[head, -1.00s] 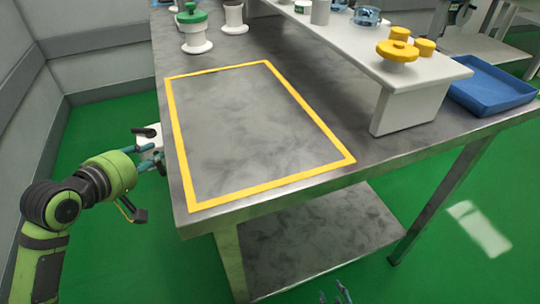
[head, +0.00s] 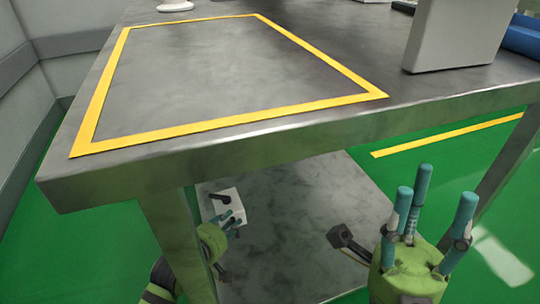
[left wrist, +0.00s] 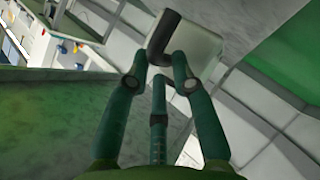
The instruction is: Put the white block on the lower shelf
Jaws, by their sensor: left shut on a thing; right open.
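The white block (head: 236,214), with a dark handle, is under the table top, over the left part of the grey lower shelf (head: 290,240). I cannot tell whether it touches the shelf. My left gripper (head: 232,222) is shut on it, coming from below left, beyond the table's front leg. In the left wrist view the block (left wrist: 203,47) and its dark handle are at the fingertips (left wrist: 160,68). My right gripper (head: 425,205) is open and empty, fingers up, in front of the table at the right.
The table top (head: 220,75) with its yellow frame overhangs the shelf. A table leg (head: 178,240) stands close to my left arm. A light riser (head: 455,40) and a blue tray (head: 525,35) are at the upper right. The middle of the shelf looks clear.

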